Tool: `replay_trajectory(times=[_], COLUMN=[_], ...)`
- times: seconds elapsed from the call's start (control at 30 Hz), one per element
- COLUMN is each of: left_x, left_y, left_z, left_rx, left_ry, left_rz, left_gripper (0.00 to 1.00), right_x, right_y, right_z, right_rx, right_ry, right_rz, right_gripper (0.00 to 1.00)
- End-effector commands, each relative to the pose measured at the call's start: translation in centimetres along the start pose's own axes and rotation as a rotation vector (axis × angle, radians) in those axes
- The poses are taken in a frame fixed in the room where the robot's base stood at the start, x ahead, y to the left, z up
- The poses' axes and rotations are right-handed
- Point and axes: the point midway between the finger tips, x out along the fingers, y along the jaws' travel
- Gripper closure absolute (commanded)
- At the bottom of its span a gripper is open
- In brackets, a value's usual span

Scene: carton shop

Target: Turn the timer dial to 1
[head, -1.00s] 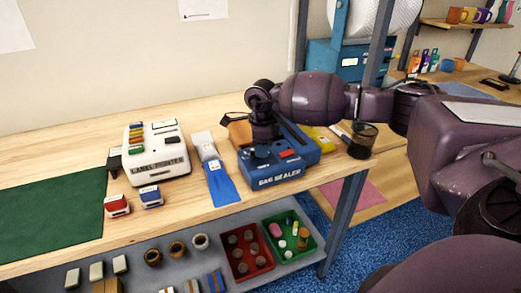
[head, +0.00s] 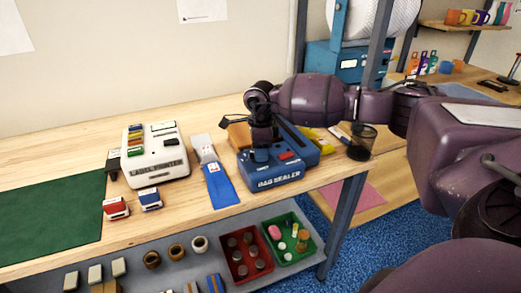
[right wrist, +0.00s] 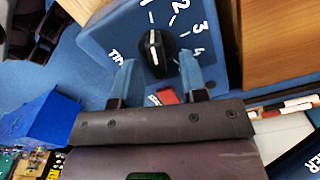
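The blue bag sealer (head: 275,177) stands on the wooden bench, with my right gripper (head: 262,156) pointing down over its top. In the right wrist view, the black timer dial (right wrist: 155,50) with a white line sits on the blue panel, with the numbers 1 to 4 around it. The line runs roughly up and down, its upper end towards the 1. My right gripper (right wrist: 157,62) is open, one blue-grey fingertip on each side of the dial. I cannot tell whether they touch it. In the head view the gripper hides the dial. My left gripper is not in view.
A white label printer (head: 155,160), a blue-and-white device (head: 217,180), and red (head: 116,208) and blue (head: 150,199) stamps stand left of the sealer. A black mesh cup (head: 361,143) stands to its right. Red (head: 240,272) and green (head: 283,259) trays sit on the lower shelf.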

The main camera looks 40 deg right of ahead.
Motion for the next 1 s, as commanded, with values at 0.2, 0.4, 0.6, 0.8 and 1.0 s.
replay_trajectory(times=[0.2,0.4,0.6,0.8,1.0], left_x=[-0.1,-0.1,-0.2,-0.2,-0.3], left_y=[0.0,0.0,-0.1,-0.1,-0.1], left_z=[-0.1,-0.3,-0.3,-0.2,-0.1], left_rx=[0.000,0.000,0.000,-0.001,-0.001], left_ry=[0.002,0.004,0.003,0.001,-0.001], left_rz=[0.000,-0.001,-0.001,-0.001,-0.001], left_gripper=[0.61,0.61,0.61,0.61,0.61], right_x=[-1.8,-5.4,-8.7,-10.5,-10.8], right_y=[0.0,-0.1,0.0,0.0,0.0], right_z=[0.1,0.0,0.0,0.0,0.0], right_rx=[0.000,0.000,-0.001,-0.001,-0.001], right_ry=[-0.003,-0.002,-0.002,-0.001,0.000], right_rz=[-0.002,-0.003,-0.003,-0.001,0.000], right_gripper=[0.61,0.61,0.61,0.61,0.61])
